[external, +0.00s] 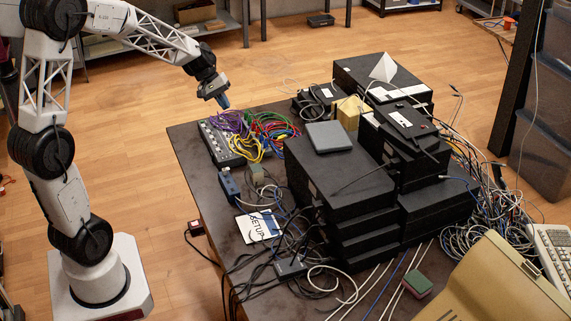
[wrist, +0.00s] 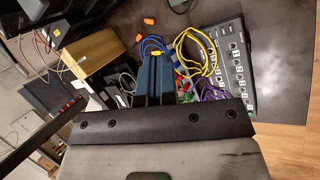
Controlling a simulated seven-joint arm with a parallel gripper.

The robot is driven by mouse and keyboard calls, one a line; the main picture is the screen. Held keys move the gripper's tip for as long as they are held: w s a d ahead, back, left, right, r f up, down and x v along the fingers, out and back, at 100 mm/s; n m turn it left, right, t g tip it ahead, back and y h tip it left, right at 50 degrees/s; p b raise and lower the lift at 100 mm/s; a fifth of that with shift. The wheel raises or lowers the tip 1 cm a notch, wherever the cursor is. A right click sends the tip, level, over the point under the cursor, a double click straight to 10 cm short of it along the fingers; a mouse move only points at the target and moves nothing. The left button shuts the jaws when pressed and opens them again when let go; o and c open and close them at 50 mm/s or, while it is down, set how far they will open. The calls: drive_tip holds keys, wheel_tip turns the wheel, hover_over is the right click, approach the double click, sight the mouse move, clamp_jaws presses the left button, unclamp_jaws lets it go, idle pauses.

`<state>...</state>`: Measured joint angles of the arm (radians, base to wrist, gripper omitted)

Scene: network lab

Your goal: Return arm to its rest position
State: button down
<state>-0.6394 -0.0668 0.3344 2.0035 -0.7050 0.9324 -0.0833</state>
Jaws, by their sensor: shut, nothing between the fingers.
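My gripper (external: 222,99) hangs in the air at the table's back left corner, above and behind the patch panel, in the external view. Its blue fingers also show in the wrist view (wrist: 154,72), side by side and closed together with nothing between them. My arm reaches over from its white base at the left of the external view. The gripper appears apart from the cables and the table.
A patch panel (external: 219,143) with purple, yellow, green and red cables (external: 262,132) lies below the gripper. Open floor lies left of the dark table (external: 190,150).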

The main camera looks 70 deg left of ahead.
drive_tip(key=s+d+r+m+g+y, duration=0.1)
drive_tip(key=s+d+r+m, duration=0.2)
drive_tip(key=s+d, duration=0.45)
drive_tip(key=s+d+r+m+y, duration=0.1)
drive_tip(key=s+d+r+m, duration=0.25)
drive_tip(key=d, duration=0.65)
drive_tip(key=s+d+r+m+g+y, duration=0.1)
drive_tip(key=s+d+r+m, duration=0.15)
drive_tip(key=s+d, duration=0.5)
drive_tip(key=s+d+m+y, duration=0.1)
drive_tip(key=s+d+m, duration=0.3)
drive_tip(key=s, duration=0.4)
drive_tip(key=shift+s+d+f+m+y, duration=0.15)
drive_tip(key=shift+d+f+m+y, duration=0.25)
drive_tip(key=shift+d, duration=0.5)
